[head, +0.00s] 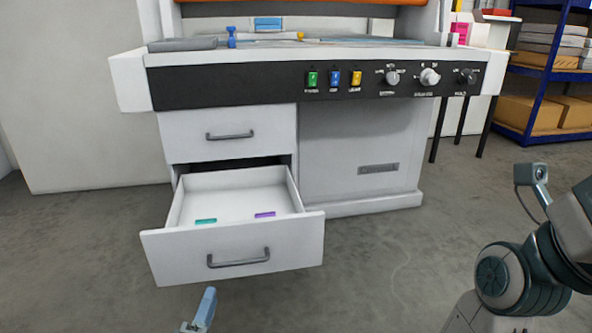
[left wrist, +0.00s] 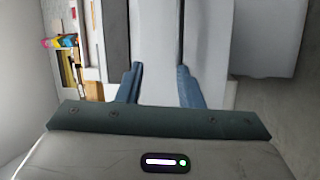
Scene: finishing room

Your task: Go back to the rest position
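My left gripper (head: 203,312) shows at the bottom edge of the head view, in front of and below the open drawer. In the left wrist view its two blue fingers (left wrist: 160,87) stand wide apart with nothing between them. My right arm shows at the right of the head view, bent; its fingers cannot be seen. The lower drawer (head: 232,255) of the white machine is pulled out, with a teal piece (head: 206,221) and a purple piece (head: 265,215) lying flat inside. My left gripper appears clear of the drawer handle (head: 238,258).
The upper drawer (head: 228,136) is shut. Above it is a black panel (head: 215,88) with coloured switches and knobs. A blue shelf rack (head: 535,105) with boxes stands at the back right. Grey floor (head: 385,265) is free between the drawer and my right arm.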

